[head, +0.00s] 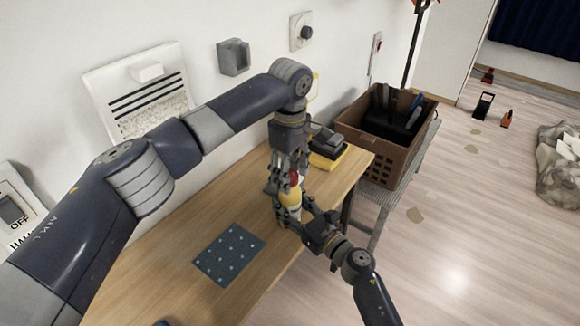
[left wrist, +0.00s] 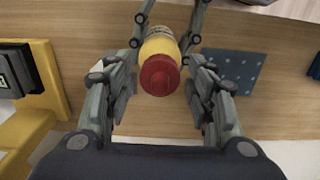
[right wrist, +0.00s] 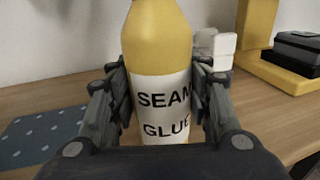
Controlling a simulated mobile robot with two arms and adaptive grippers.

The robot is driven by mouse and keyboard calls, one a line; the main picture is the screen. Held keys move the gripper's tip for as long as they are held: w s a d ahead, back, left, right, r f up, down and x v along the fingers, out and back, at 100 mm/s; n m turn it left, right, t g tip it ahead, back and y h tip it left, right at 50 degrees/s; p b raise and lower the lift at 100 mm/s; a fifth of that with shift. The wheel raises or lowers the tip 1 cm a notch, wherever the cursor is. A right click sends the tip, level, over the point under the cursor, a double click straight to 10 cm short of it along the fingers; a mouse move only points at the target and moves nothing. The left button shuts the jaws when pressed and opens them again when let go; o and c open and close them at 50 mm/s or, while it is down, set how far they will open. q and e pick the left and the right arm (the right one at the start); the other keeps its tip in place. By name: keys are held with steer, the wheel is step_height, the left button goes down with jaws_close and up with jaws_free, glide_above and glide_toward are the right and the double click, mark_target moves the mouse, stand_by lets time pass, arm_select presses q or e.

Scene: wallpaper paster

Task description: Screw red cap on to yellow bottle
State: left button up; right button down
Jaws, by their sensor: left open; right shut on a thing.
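The yellow bottle (head: 292,198) is upright over the wooden table; its white label reads SEAM GLUE in the right wrist view (right wrist: 160,55). My right gripper (head: 288,212) is shut around its labelled body. The red cap (left wrist: 160,75) sits on the bottle's top, in line with it; how tightly it is seated cannot be told. My left gripper (left wrist: 160,88) points down from above and is open, a finger on each side of the cap with gaps between. In the head view the left fingers partly hide the cap (head: 295,178).
A blue dotted mat (head: 229,254) lies on the table (head: 165,265). A yellow and black device (head: 327,150) stands behind the grippers. A brown crate (head: 370,146) with tools is beyond the table's far end.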

arm_select(q)
steer(key=shift+c, duration=0.5)
steer(key=c, duration=1)
